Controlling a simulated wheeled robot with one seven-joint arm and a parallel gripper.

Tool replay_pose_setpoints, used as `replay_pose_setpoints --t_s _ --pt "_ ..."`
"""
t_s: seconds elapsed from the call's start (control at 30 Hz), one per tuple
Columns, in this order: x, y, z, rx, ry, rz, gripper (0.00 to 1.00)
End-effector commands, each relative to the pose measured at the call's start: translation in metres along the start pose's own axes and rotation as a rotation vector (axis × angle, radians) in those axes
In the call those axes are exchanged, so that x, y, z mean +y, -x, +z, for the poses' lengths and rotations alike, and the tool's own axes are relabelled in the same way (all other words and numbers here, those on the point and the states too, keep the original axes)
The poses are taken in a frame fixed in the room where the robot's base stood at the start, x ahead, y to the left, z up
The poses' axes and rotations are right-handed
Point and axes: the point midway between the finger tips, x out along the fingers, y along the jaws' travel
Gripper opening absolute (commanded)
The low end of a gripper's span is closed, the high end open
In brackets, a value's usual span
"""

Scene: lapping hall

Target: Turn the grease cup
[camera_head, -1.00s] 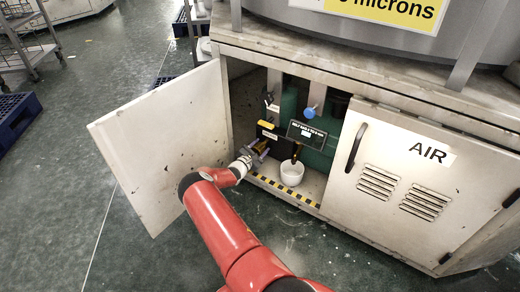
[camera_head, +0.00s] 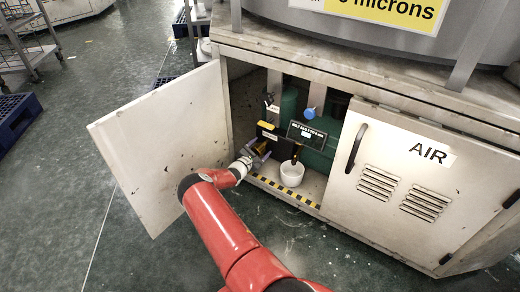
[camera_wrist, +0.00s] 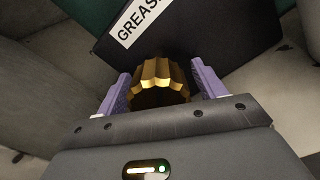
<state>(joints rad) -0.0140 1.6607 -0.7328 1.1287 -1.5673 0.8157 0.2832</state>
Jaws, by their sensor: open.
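The grease cup (camera_wrist: 163,78) is a brass-coloured, fluted knob in front of a dark panel with a white label (camera_wrist: 142,17) reading "GREAS", cut off by the frame edge. My gripper (camera_wrist: 159,76) is open, its two purple fingers on either side of the cup. A narrow gap seems to show on each side; I cannot tell whether either finger touches it. In the head view my gripper (camera_head: 259,150) is inside the open cabinet, in front of the dark box with a small label, and largely hides the cup.
The open cabinet door (camera_head: 160,145) stands left of my arm. The closed door marked AIR (camera_head: 400,185) is on the right. A white pot (camera_head: 291,172) stands on the cabinet floor, right of my gripper, behind a striped edge (camera_head: 284,190). A blue knob (camera_head: 309,113) is above it.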

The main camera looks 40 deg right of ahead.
Motion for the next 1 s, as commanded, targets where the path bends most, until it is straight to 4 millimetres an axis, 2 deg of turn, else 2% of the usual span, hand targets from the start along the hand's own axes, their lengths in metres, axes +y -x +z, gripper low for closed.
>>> replay_pose_setpoints --t_s 0.17,0.6,0.77,1.0 --pt "0.001 0.005 0.0 0.001 0.0 0.001 0.69" --pt "0.001 0.071 0.0 0.0 0.001 0.001 0.69" --pt "0.0 0.078 0.0 0.0 0.0 0.0 0.69" --pt "0.0 0.078 0.0 0.0 0.0 0.0 0.69"
